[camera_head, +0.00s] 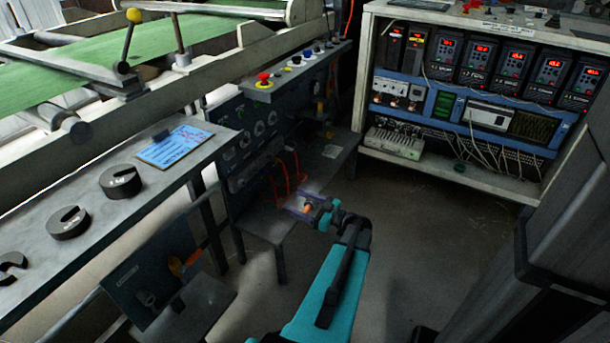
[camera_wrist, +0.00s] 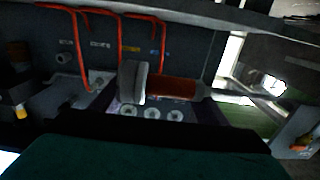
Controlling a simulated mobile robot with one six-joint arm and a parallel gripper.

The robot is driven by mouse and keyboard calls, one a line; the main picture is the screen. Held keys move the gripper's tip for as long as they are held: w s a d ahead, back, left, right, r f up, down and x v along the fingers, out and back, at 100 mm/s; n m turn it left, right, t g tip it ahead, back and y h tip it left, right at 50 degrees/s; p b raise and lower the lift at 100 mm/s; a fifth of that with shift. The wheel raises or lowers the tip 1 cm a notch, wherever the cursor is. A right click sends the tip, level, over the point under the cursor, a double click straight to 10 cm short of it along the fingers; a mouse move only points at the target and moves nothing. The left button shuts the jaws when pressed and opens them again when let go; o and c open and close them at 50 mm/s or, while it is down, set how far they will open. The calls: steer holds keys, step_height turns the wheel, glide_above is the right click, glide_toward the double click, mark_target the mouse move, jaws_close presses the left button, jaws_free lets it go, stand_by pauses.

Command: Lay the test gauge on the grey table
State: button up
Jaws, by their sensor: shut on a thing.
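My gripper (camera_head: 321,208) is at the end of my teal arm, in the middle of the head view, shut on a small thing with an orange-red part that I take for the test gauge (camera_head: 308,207). In the wrist view the gauge (camera_wrist: 172,88) shows as a red-brown barrel with a pale metal end at its left. A purple plate with round sockets (camera_wrist: 150,113) lies behind or under it; I cannot tell whether they touch. A low grey table (camera_head: 262,222) stands under the control panel, at the gripper's left. My gripper hides part of the gauge.
Red leads (camera_head: 288,176) hang from the dark control panel (camera_head: 240,135) above the low table. A long grey bench (camera_head: 105,215) with slotted weights (camera_head: 120,181) stands at left. A rack of drives (camera_head: 460,110) stands at back right. Floor between is clear.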

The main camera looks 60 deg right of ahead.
steer(key=shift+w, duration=0.15)
steer(key=shift+w+d, duration=0.25)
steer(key=shift+w, duration=0.1)
steer(key=b, duration=0.4)
glide_above(287, 193)
steer(key=s+a, duration=0.1)
steer(key=s, duration=0.1)
steer(key=shift+w+a+f, duration=0.2)
steer(key=shift+w+f, duration=0.05)
steer(key=shift+f, duration=0.45)
steer(key=shift+w+d, duration=0.35)
steer(key=shift+w+d, duration=0.25)
steer(key=shift+w, duration=0.05)
steer(key=f+b, duration=0.2)
steer(key=shift+w+d+f, duration=0.2)
steer(key=shift+f, duration=0.55)
